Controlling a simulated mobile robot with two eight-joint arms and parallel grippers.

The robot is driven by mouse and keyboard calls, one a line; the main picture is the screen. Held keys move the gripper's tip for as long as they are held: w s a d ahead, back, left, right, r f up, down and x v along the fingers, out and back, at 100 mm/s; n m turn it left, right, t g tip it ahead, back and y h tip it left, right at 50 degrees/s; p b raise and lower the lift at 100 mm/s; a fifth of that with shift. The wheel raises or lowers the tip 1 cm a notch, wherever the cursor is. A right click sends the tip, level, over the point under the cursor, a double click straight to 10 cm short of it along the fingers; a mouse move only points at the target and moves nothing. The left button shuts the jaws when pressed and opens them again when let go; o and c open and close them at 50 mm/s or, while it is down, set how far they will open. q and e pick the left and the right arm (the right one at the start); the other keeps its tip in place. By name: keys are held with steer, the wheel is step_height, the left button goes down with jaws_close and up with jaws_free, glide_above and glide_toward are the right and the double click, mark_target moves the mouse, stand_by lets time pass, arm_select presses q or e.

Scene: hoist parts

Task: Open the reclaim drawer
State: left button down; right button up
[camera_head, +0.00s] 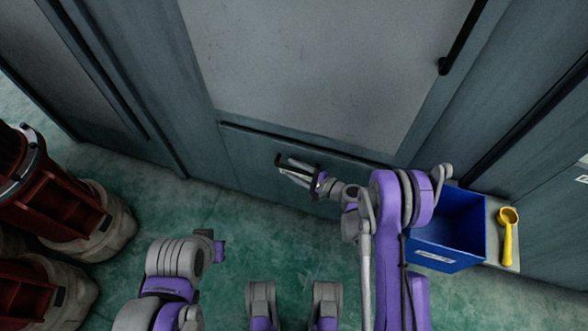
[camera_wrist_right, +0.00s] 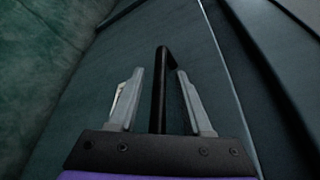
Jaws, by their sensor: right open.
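The reclaim drawer appears to be the low grey-green front panel (camera_head: 245,158) under the large cabinet door; it looks shut, flush with the cabinet. It has a black bar handle (camera_head: 279,160), partly covered by my right gripper (camera_head: 292,170) in the head view. In the right wrist view, the handle (camera_wrist_right: 160,85) runs between the two open fingers of my right gripper (camera_wrist_right: 158,88), with a gap visible on both sides. My left arm shows at the lower left of the head view; its gripper cannot be made out.
A blue bin (camera_head: 448,258) stands right of my right arm, with a yellow scoop (camera_head: 508,235) beside it on a pale surface. Red-and-beige machine parts (camera_head: 60,205) stand at the left. The green floor (camera_head: 235,220) before the drawer is clear.

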steer(key=shift+w+a, duration=0.1)
steer(key=shift+a, duration=0.05)
steer(key=shift+c, duration=0.3)
jaws_close()
stand_by(1.1)
